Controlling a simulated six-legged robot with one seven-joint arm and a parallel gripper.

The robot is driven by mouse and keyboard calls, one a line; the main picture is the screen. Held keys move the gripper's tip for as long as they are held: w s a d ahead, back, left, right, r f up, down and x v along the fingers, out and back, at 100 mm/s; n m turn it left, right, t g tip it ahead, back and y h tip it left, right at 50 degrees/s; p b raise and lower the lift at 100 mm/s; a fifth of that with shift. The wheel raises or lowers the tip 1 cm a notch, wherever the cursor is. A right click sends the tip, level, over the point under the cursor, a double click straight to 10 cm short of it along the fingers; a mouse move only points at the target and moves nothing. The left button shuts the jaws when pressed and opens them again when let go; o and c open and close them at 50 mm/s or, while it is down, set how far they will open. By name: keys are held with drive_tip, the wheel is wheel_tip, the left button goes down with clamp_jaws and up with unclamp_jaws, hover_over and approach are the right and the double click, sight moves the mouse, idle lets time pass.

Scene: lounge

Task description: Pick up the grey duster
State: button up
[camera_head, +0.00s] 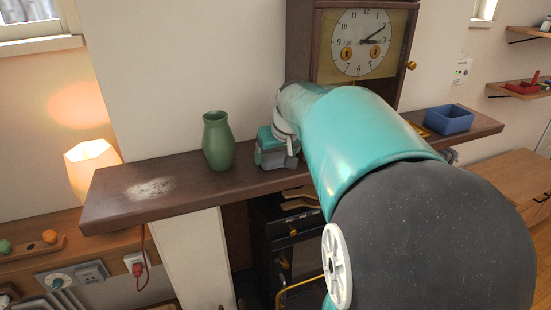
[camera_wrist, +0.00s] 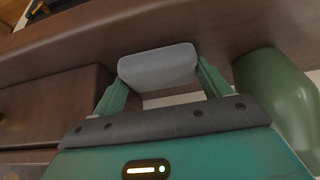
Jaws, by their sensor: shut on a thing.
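The grey duster (camera_wrist: 158,66) is a smooth, rounded block. In the wrist view it sits between the two green fingers of my gripper (camera_wrist: 160,78), which is shut on it. In the head view my gripper (camera_head: 277,156) is low over the dark wooden shelf (camera_head: 205,182), just right of the green vase. My arm and gripper hide most of the duster there. I cannot tell whether the duster touches the shelf.
The green vase (camera_head: 218,141) stands close to the left of my gripper. A wall clock (camera_head: 360,42) is behind my arm. A blue box (camera_head: 448,119) stands at the shelf's right. A pale dusty patch (camera_head: 150,188) marks the otherwise clear left end.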

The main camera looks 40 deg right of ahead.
sight(277, 156)
drive_tip(key=shift+r, duration=0.5)
wheel_tip(277, 156, up, 2)
drive_tip(key=shift+r, duration=0.15)
drive_tip(key=s+a+r, duration=0.9)
drive_tip(key=a, duration=0.1)
drive_tip(key=shift+s+r, duration=0.35)
drive_tip(key=shift+s, duration=0.05)
drive_tip(key=shift+o, duration=1.2)
drive_tip(key=shift+c, duration=0.8)
drive_tip(key=shift+s, duration=0.1)
